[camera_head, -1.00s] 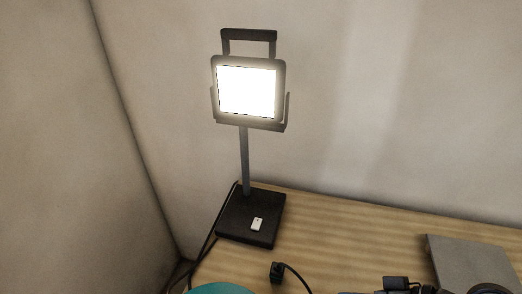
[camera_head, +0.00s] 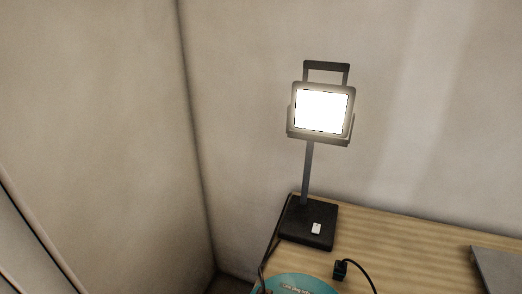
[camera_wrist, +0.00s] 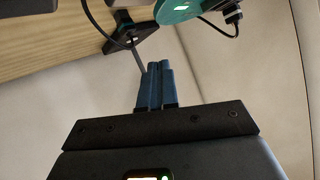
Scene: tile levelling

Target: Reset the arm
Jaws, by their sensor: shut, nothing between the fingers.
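My gripper (camera_wrist: 158,84) shows in the wrist view, with its blue fingers shut together and nothing between them. It is clear of the table and of the things on it. The head view does not show my gripper. In the head view a lit work lamp (camera_head: 322,110) stands on a black base (camera_head: 308,222) on the wooden table (camera_head: 400,245).
A teal round object (camera_head: 295,284) sits at the bottom edge of the head view, and it also shows in the wrist view (camera_wrist: 178,12). A black plug with a cable (camera_head: 341,269) lies on the table. A grey plate (camera_head: 500,268) is at the right. Walls close off the corner.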

